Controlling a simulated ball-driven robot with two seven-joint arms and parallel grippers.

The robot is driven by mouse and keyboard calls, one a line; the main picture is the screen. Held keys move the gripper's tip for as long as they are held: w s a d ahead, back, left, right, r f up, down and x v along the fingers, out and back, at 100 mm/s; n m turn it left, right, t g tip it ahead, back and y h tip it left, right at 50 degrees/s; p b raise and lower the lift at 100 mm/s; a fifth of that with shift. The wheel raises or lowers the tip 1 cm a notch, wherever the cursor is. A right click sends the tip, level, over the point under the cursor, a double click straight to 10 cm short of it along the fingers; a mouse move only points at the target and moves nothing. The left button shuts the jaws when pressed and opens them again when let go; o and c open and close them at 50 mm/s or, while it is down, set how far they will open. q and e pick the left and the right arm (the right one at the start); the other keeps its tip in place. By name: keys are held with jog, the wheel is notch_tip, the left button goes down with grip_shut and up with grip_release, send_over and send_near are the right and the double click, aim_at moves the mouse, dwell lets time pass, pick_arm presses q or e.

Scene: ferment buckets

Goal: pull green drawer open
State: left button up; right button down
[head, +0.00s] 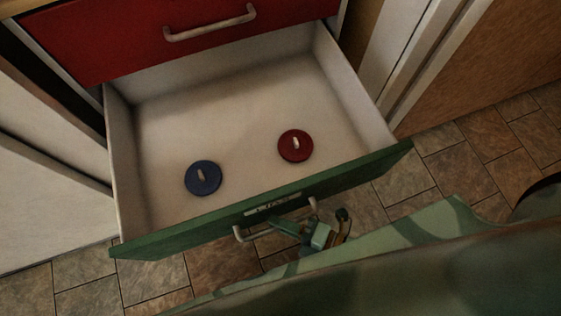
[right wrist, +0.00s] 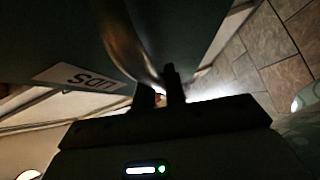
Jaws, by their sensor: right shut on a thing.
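The green drawer (head: 180,237) stands pulled well out, its white inside open to view. A metal handle (head: 242,233) is on its front below a small label (head: 272,207); the handle also shows in the right wrist view (right wrist: 122,45). My right gripper (head: 303,228) is at the handle's right part and shut on it. In the right wrist view the two dark fingers (right wrist: 160,92) close around the handle; the exact contact is dark. A blue round lid (head: 203,178) and a red round lid (head: 295,146) lie in the drawer. My left gripper is not in view.
A red drawer (head: 120,40) with a metal handle (head: 210,24) is above, shut as far as I can see. A white panel (head: 50,200) is at left and a wooden front (head: 480,70) at right. Stone tile floor (head: 440,165) shows around the drawer.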

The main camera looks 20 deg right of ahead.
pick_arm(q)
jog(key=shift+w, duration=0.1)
pick_arm(e)
jog(key=c, duration=1.5)
grip_release()
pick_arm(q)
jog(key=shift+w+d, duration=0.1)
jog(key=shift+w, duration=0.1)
pick_arm(e)
jog(key=shift+o, duration=0.2)
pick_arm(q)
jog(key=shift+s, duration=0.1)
